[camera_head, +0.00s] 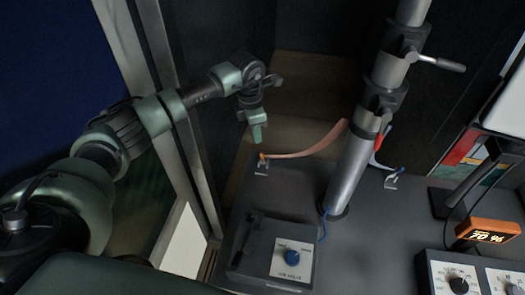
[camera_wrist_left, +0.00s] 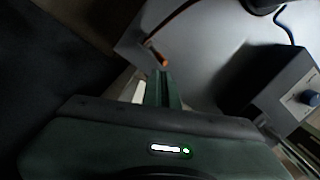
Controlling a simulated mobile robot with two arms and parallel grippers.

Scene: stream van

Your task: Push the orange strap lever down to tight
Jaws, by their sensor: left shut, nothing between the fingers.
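The orange strap lever (camera_head: 262,157) is a small piece on a metal bracket at the left rear of the grey bench. An orange strap (camera_head: 308,148) runs from it to the upright metal pole (camera_head: 352,170). My left gripper (camera_head: 257,136) points down just above the lever, with its fingers shut and empty. In the left wrist view the orange lever (camera_wrist_left: 158,57) shows right at the tips of the left gripper (camera_wrist_left: 165,76). I cannot tell if they touch. My right gripper is not in view.
A blue-tipped lever (camera_head: 391,180) with its strap sits right of the pole. A valve box with a blue knob (camera_head: 292,257) stands in front. An orange display (camera_head: 487,231) and a control box (camera_head: 470,277) are at the right. Bench surface between them is clear.

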